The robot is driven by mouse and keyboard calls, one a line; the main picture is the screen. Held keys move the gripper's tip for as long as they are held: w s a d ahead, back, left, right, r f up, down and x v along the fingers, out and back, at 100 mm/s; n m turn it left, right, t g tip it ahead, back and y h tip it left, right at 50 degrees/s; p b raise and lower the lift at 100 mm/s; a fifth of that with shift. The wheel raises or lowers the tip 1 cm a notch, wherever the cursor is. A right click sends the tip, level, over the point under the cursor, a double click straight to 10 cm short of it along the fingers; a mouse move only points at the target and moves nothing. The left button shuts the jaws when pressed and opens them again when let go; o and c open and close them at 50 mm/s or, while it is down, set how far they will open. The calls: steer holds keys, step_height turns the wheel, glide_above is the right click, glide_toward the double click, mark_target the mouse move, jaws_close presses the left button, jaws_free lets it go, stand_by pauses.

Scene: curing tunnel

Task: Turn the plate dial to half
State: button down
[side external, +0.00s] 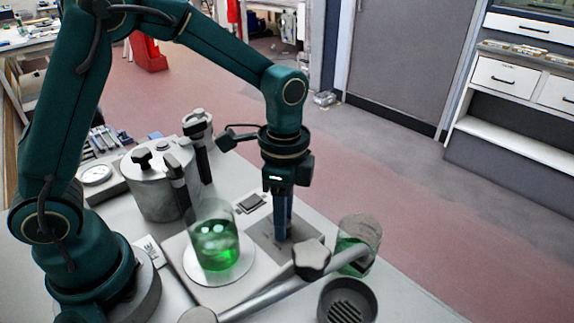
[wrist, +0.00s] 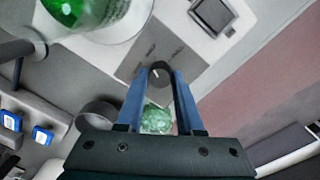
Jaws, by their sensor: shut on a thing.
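The plate dial (wrist: 158,72) is a small dark round knob with a pale pointer line, on the grey front panel (wrist: 182,62) of the white hotplate. My gripper (wrist: 159,78) points down with its two blue fingers shut on the dial, one on each side. In the side view my gripper (side external: 284,234) reaches down to the panel, and its fingers hide the dial. A glass beaker of green liquid (side external: 212,245) stands on the round white plate (side external: 240,268). Its lower part also shows at the top left of the wrist view (wrist: 85,8).
A small dark display (side external: 251,204) sits behind my fingers. A second beaker (side external: 358,240), a star-shaped clamp knob (side external: 311,258) on a metal rod (side external: 268,297), and a dark slotted cup (side external: 347,299) crowd the front. A lidded metal vessel (side external: 155,190) stands at the left.

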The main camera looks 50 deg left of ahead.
steer(key=shift+s+m, duration=0.1)
steer(key=shift+m, duration=0.4)
steer(key=c, duration=0.5)
jaws_free()
steer(key=shift+c, duration=0.2)
steer(key=shift+a+r, duration=0.1)
steer(key=shift+r, duration=2.5)
steer(key=shift+w, duration=0.2)
